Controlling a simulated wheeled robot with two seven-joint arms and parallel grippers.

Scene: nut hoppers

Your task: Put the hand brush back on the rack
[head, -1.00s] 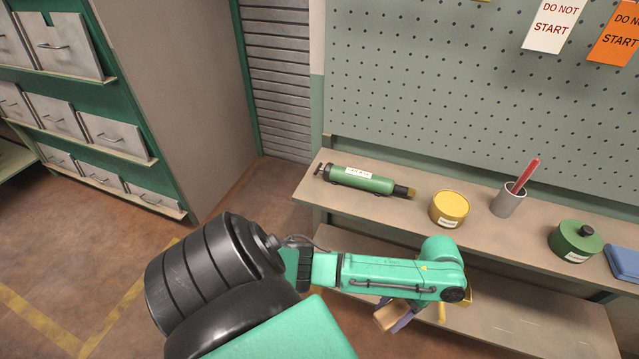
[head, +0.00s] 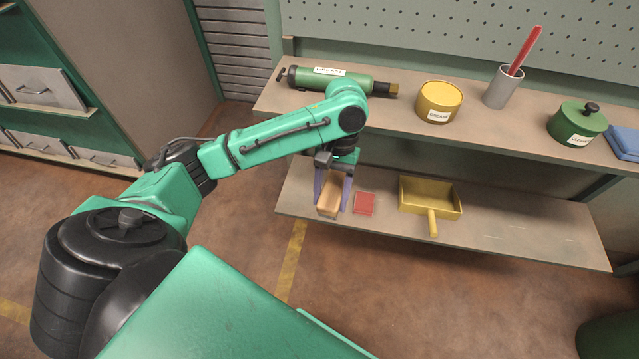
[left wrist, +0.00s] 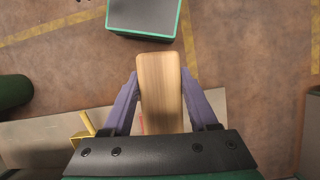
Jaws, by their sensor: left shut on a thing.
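The hand brush shows as a pale wooden block (head: 329,198); its bristles cannot be made out. My left gripper (head: 333,192) points down with its purple fingers shut on the two sides of the brush. It holds the brush at the left part of the rack's lower shelf (head: 520,236), left of a flat red patch (head: 365,204). I cannot tell whether the brush touches the shelf. In the left wrist view the brush (left wrist: 160,92) lies between both fingers. My right gripper is not in view.
A yellow dustpan (head: 430,194) lies right of the red patch. The upper shelf (head: 300,107) holds a green cylindrical tool (head: 335,80), a yellow tin (head: 439,100), a grey cup (head: 501,88) and a green pot (head: 577,122). The lower shelf's right part is clear.

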